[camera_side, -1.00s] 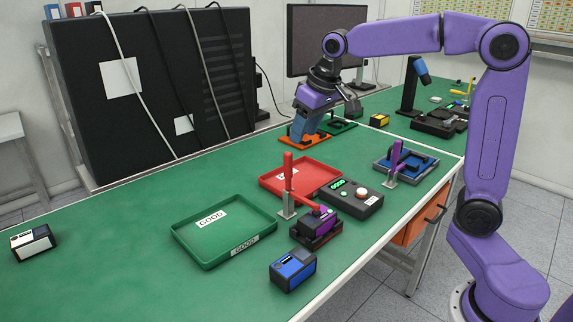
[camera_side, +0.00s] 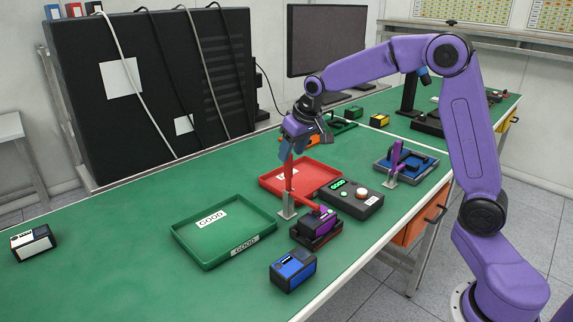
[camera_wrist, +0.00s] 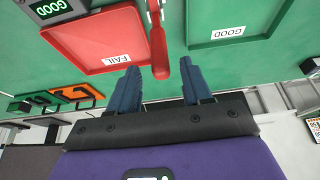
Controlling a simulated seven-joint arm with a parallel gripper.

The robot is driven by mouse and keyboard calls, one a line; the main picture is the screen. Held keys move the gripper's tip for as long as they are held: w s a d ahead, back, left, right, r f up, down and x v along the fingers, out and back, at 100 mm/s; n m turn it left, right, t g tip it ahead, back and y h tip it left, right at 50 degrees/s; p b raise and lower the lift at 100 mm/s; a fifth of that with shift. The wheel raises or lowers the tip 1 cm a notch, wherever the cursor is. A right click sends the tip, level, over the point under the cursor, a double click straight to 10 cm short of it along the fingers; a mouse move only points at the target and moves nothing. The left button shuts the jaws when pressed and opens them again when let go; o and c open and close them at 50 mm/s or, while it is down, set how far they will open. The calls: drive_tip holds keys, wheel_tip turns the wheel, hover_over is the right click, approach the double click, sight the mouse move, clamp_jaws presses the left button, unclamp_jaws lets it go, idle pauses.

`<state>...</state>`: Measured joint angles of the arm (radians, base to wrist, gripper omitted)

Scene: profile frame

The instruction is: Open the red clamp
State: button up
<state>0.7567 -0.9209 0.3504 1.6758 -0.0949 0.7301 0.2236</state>
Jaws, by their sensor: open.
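The red clamp (camera_side: 289,178) stands on a grey metal bracket, its handle upright. Its red arm reaches right over a purple-and-black block (camera_side: 318,221) sitting in a dark fixture. In the wrist view the red handle (camera_wrist: 159,50) appears between the blue fingers, with a gap on each side. My gripper (camera_side: 291,149) is open at the top of the handle, fingers pointing down. The open fingers also show in the wrist view (camera_wrist: 160,76).
A green GOOD tray (camera_side: 188,242) lies left of the clamp, and a red FAIL tray (camera_side: 318,169) lies behind it. A black device with a GOOD display (camera_side: 349,201) is to the right. A blue block (camera_side: 293,270) sits in front.

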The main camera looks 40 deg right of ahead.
drive_tip(key=shift+x, duration=3)
drive_tip(key=c, duration=0.7)
